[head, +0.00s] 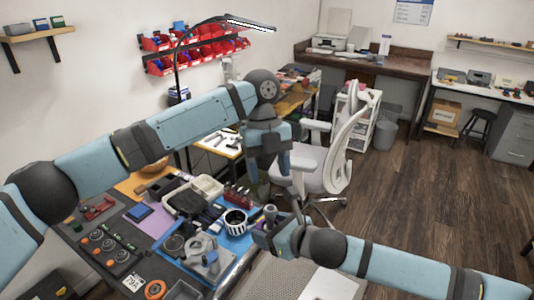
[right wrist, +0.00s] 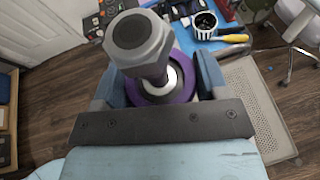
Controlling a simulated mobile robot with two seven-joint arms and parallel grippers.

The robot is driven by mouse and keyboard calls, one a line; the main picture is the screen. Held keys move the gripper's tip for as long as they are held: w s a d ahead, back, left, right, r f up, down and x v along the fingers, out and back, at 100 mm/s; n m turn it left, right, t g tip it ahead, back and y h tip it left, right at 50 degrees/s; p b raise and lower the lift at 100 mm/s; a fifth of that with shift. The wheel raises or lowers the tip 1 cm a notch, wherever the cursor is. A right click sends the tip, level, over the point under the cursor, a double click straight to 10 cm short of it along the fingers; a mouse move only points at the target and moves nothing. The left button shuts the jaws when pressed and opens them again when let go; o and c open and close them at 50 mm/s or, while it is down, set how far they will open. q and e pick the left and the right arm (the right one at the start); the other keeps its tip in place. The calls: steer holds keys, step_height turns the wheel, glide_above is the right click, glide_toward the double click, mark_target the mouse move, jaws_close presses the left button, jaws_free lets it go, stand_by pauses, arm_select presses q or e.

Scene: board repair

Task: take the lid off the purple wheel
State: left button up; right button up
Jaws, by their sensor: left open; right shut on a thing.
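My right gripper (head: 268,236) is shut on the purple wheel (right wrist: 188,84), held up in front of the bench. In the right wrist view the wheel sits between the two blue fingers. A grey stem with a hexagonal head, apparently the lid (right wrist: 140,40), stands up from the wheel's middle and hides part of it. My left gripper (head: 267,172) is open and empty, pointing down above the right gripper, apart from the lid.
The bench at left holds a blue mat (head: 226,258), a black-and-white striped cup (head: 236,222), a pale tray (head: 206,186) and several dark parts and tools. An office chair (head: 335,165) stands behind my grippers. Wooden floor is open at right.

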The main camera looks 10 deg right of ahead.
arm_select(q)
glide_above(270, 227)
steer(key=w, duration=0.1)
steer(key=f, duration=0.7)
steer(key=shift+w+d+f, duration=0.2)
steer(key=shift+d+f, duration=0.1)
steer(key=shift+f, duration=0.05)
steer(key=c, duration=1.1)
steer(key=o, duration=1)
steer(key=shift+r, duration=0.1)
